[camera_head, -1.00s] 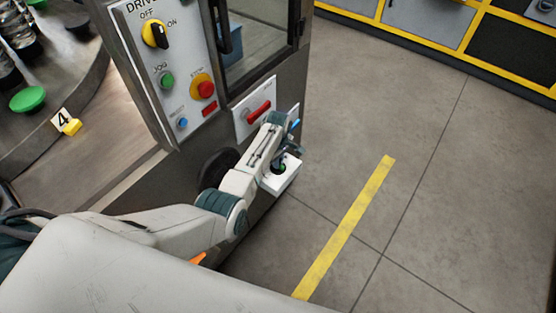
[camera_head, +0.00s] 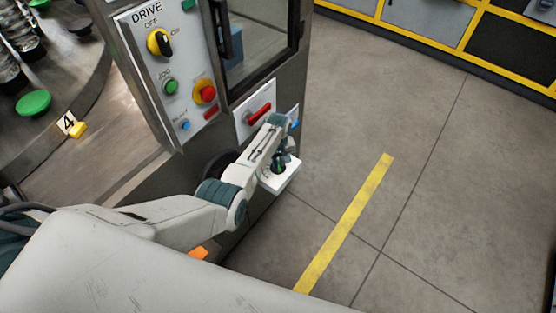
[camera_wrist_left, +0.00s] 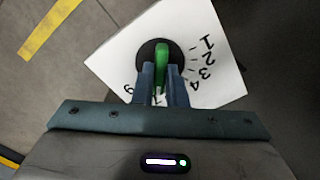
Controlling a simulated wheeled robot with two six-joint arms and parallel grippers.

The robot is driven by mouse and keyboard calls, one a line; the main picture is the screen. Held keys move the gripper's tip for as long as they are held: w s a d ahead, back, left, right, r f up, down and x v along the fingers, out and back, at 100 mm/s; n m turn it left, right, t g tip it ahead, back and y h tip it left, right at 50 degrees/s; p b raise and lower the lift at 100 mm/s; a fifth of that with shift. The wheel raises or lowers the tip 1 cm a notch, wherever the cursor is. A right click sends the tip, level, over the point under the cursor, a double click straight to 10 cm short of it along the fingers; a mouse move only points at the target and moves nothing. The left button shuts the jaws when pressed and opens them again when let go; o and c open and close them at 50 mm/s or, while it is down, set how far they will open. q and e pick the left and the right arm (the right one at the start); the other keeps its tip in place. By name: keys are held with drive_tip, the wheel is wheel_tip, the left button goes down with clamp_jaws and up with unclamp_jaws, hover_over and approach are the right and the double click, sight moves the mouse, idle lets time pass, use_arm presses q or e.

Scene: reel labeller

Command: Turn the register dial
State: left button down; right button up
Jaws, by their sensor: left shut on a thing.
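The register dial is a green bar knob (camera_wrist_left: 162,62) on a round black base, set on a white plate (camera_wrist_left: 213,72) with printed numbers. In the left wrist view, 1, 2, 3 and 4 run down the plate's right side; a digit at lower left is partly covered. My left gripper (camera_wrist_left: 161,84) is shut on the green knob, one blue-grey finger on each side. In the head view the white plate (camera_head: 287,182) sticks out low at the machine's corner, with my left gripper (camera_head: 281,158) over it. My right gripper is not in view.
The machine's drive panel (camera_head: 143,53) has a yellow-black switch (camera_head: 159,43), a green jog button (camera_head: 171,87) and a red stop button (camera_head: 207,93). A red handle (camera_head: 259,113) sits just above my left wrist. Floor to the right is clear, with a yellow stripe (camera_head: 345,222).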

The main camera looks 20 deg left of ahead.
sight(278, 163)
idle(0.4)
use_arm(q)
drive_tip(key=c, duration=1.5)
unclamp_jaws()
drive_tip(key=shift+o, duration=0.2)
drive_tip(key=shift+r, duration=0.1)
drive_tip(key=shift+r, duration=0.3)
wheel_tip(278, 163, up, 10)
